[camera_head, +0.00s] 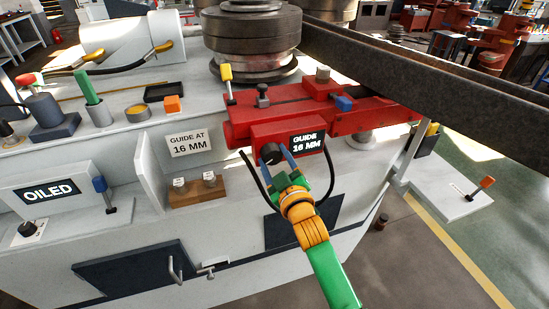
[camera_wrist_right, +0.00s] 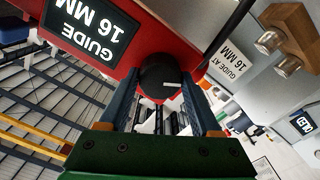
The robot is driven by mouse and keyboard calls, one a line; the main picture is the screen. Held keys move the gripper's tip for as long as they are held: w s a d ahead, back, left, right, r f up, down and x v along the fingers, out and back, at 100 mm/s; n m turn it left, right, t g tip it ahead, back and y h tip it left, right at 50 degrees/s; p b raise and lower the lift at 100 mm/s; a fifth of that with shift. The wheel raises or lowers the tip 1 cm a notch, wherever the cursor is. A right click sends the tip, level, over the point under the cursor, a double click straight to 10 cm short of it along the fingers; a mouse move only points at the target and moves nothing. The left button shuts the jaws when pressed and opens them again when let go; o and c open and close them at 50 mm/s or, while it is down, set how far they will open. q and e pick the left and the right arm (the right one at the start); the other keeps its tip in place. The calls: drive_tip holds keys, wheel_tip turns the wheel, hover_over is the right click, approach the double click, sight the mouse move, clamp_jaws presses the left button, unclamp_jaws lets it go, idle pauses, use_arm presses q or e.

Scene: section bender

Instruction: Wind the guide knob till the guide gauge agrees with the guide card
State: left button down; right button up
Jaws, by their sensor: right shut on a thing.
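The guide knob (camera_head: 270,153) is a dark round knob on the front of the red guide block (camera_head: 262,128). My right gripper (camera_head: 281,160) is shut on it, with the blue fingers on either side. The right wrist view shows the knob (camera_wrist_right: 160,77) between the two fingertips. The guide gauge (camera_head: 306,142) is a black plate right of the knob and reads "GUIDE 16 MM". It shows upside down in the right wrist view (camera_wrist_right: 92,28). The guide card (camera_head: 189,141) is white, left of the knob, and reads "GUIDE AT 16 MM". My left gripper is not in view.
A wooden block (camera_head: 198,193) with metal pegs sits below the card. A panel reading "OILED" (camera_head: 48,191) and a blue-handled lever (camera_head: 102,190) are at left. A yellow lever (camera_head: 227,77) and a long dark beam (camera_head: 430,85) are above the gripper.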

drive_tip(key=shift+m, duration=0.6)
drive_tip(key=shift+f, duration=0.1)
drive_tip(key=o, duration=1.4)
drive_tip(key=v, duration=0.7)
